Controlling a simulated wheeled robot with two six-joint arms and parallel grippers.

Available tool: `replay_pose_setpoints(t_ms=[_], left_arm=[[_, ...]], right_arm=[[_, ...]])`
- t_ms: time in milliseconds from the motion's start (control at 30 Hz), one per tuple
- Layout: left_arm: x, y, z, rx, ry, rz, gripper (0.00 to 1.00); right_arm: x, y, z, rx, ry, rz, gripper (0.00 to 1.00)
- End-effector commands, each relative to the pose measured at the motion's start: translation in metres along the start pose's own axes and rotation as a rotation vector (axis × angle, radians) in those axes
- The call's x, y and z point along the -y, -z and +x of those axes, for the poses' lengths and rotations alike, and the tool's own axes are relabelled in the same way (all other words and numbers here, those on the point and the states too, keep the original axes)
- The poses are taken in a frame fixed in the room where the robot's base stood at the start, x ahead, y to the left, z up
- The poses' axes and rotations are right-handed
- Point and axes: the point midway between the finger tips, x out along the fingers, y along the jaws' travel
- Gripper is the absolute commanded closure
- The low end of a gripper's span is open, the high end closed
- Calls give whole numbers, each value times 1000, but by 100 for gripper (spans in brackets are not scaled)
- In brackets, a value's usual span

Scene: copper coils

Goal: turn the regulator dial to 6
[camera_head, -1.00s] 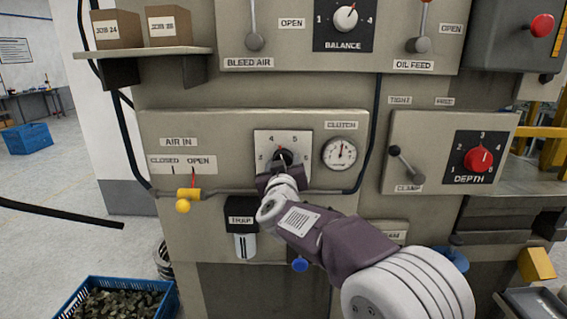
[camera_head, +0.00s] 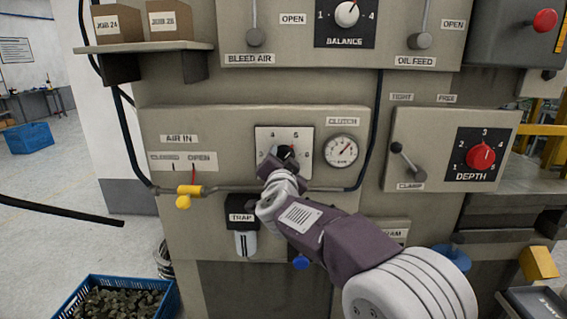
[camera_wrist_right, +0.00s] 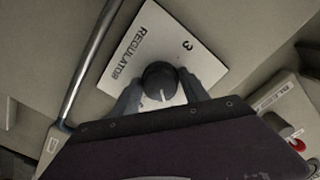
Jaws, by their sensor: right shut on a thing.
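The regulator dial (camera_head: 287,152) is a dark round knob on a white numbered plate (camera_head: 304,134), on the middle panel. In the right wrist view the black knob (camera_wrist_right: 160,80) shows a white pointer line, with REGULATOR and a 3 on the plate around it. My right gripper (camera_head: 276,163) is shut on the knob, one finger on each side in the wrist view. It covers the lower part of the plate in the head view. The pointer in the head view leans to the upper right; its exact number is hard to read. My left gripper is not in view.
A round gauge (camera_head: 342,151) sits just right of the dial plate. A yellow valve handle (camera_head: 188,191) on a pipe is at the left, and the clamp lever (camera_head: 407,160) and red depth knob (camera_head: 481,157) are at the right. The trap (camera_head: 243,232) hangs below.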

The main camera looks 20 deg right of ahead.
Motion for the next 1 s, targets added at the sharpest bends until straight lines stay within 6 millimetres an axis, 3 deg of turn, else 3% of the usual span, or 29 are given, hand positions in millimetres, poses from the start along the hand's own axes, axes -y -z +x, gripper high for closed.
replay_pose_setpoints(t_ms=[600, 1000], left_arm=[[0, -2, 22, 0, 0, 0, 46], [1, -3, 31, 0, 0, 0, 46]], right_arm=[[0, -2, 0, 1, -1, 569, 88], [1, -1, 0, 2, -1, 817, 88]])
